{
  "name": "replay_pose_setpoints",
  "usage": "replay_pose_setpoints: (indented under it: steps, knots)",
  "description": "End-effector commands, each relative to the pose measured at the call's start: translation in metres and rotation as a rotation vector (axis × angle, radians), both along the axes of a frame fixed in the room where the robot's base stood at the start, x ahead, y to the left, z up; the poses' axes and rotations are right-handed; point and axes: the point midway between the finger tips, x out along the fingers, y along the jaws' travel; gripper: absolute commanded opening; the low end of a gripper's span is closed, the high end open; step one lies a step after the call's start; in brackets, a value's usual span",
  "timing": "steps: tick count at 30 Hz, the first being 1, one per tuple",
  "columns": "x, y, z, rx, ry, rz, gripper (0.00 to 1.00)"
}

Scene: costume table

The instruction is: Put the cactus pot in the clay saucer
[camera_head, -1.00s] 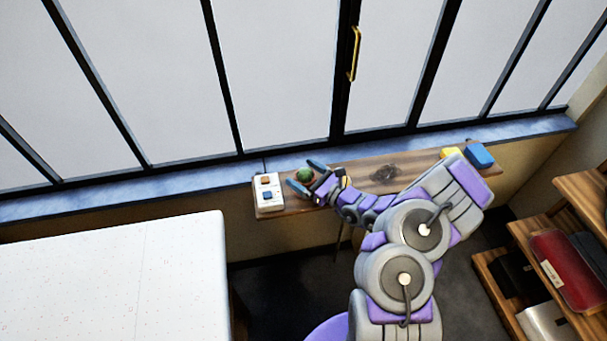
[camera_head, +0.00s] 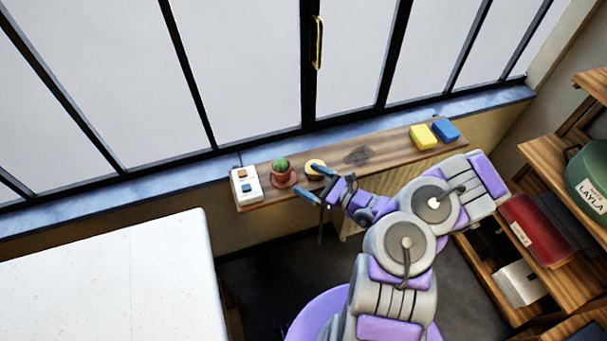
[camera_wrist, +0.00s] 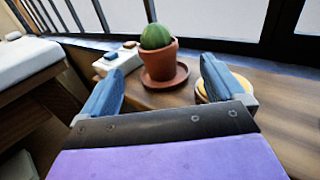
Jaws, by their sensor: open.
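The cactus pot (camera_head: 282,174) is a terracotta pot with a round green cactus. It stands upright on the clay saucer (camera_head: 284,184), near the left end of the wooden shelf. In the wrist view the pot (camera_wrist: 160,62) rests within the rim of the reddish saucer (camera_wrist: 181,79). My gripper (camera_head: 311,182) is open and empty, just right of the saucer in the head view and apart from the pot. In the wrist view its two blue fingers (camera_wrist: 160,84) are spread, with the pot and saucer beyond them.
A white box with coloured blocks (camera_head: 246,186) stands left of the saucer. A round yellow-topped dish (camera_head: 314,165) is close by my gripper. Yellow (camera_head: 423,137) and blue (camera_head: 446,131) blocks lie at the shelf's right end. The window is behind; mid-right shelf is clear.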

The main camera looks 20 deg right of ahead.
Motion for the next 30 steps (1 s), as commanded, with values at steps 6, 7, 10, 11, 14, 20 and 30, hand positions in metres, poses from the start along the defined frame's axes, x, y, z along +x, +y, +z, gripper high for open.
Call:
replay_pose_setpoints:
  steps: [6, 7, 10, 11, 14, 20, 30]
  knots:
    - [-0.001, 0.02, 0.03, -0.035, -0.067, 0.097, 0.96]
    - [-0.001, 0.029, 0.04, -0.048, -0.089, 0.132, 0.96]
    - [-0.007, 0.061, 0.077, -0.1, -0.173, 0.268, 0.96]
    - [-0.01, 0.072, 0.088, -0.117, -0.198, 0.314, 0.96]
    - [-0.027, 0.105, 0.121, -0.178, -0.282, 0.465, 0.96]
    - [-0.076, 0.158, 0.17, -0.319, -0.428, 0.758, 0.96]
    - [-0.177, 0.196, 0.206, -0.616, -0.607, 1.225, 0.96]
